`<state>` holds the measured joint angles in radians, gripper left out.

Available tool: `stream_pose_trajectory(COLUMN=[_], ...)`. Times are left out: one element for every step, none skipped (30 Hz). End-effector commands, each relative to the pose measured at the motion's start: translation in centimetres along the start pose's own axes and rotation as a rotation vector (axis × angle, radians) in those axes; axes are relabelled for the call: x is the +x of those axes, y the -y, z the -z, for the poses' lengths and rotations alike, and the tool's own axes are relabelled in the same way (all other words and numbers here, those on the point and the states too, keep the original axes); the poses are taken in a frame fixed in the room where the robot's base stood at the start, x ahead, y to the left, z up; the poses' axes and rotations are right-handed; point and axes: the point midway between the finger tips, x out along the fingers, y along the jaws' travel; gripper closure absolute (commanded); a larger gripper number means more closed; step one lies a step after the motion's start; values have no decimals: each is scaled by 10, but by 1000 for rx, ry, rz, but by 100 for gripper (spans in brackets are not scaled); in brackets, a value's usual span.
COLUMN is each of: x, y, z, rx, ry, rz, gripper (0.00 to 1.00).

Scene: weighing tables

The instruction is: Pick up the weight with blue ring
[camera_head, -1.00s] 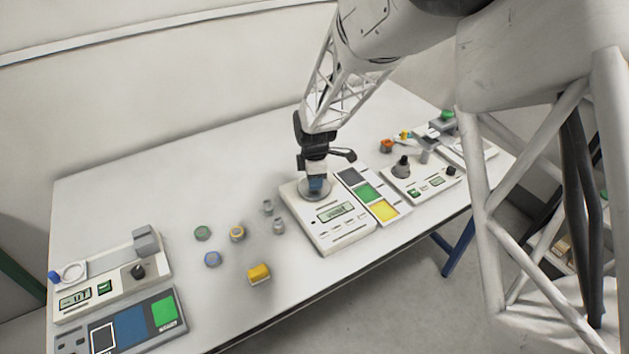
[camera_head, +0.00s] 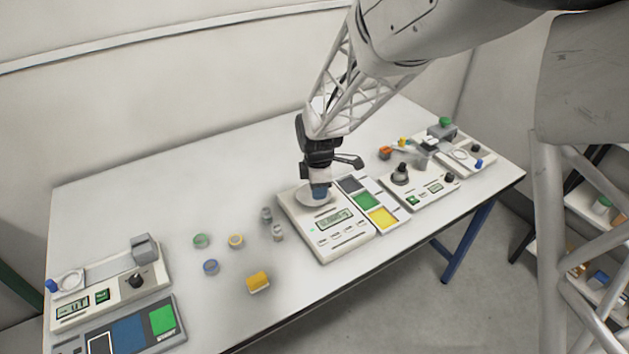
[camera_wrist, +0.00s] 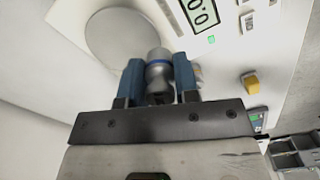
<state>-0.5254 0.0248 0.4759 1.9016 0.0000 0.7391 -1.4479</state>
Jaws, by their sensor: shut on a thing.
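A grey metal weight with a blue ring (camera_wrist: 158,63) is between the two blue fingers of my gripper in the wrist view. My gripper (camera_head: 320,191) is shut on it, and it points down at the round pan (camera_head: 304,198) of the middle scale in the head view. In the wrist view the pan (camera_wrist: 112,40) shows behind and to the left of the weight. The fingers mostly hide the weight in the head view. I cannot tell whether the weight touches the pan.
The middle scale (camera_head: 345,240) has a colour panel (camera_head: 366,200) at its right. Left of it stand two small grey weights (camera_head: 266,215) (camera_head: 278,232), green, yellow and blue ringed pieces (camera_head: 202,241) (camera_head: 236,241) (camera_head: 211,267), and a yellow block (camera_head: 258,282). Other instruments stand at both table ends.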

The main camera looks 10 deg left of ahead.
Motion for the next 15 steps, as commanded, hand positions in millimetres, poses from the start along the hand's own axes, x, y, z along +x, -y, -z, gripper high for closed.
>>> stream_pose_trajectory(x=[-2,-2,-3,-3,-4,-4,-4,-5,-6,-6,-6,-7,-7,-8,-8], y=[9,14,21,27,32,38,43,48,54,59,64,69,73,77,82], z=[-1,-2,-2,-3,-3,-4,-5,-5,-6,-6,-7,-8,-8,-8,-9], rx=[0,0,0,0,0,0,0,0,0,0,0,0,0,0,0], ry=[0,0,0,0,0,0,0,0,0,0,0,0,0,0,0], rz=[-1,-1,0,0,-1,-1,-1,-1,-1,-1,-1,-1,-1,-1,-1], gripper=[100,100,100,100,100,100,100,100,100,100,100,100,100,100,100])
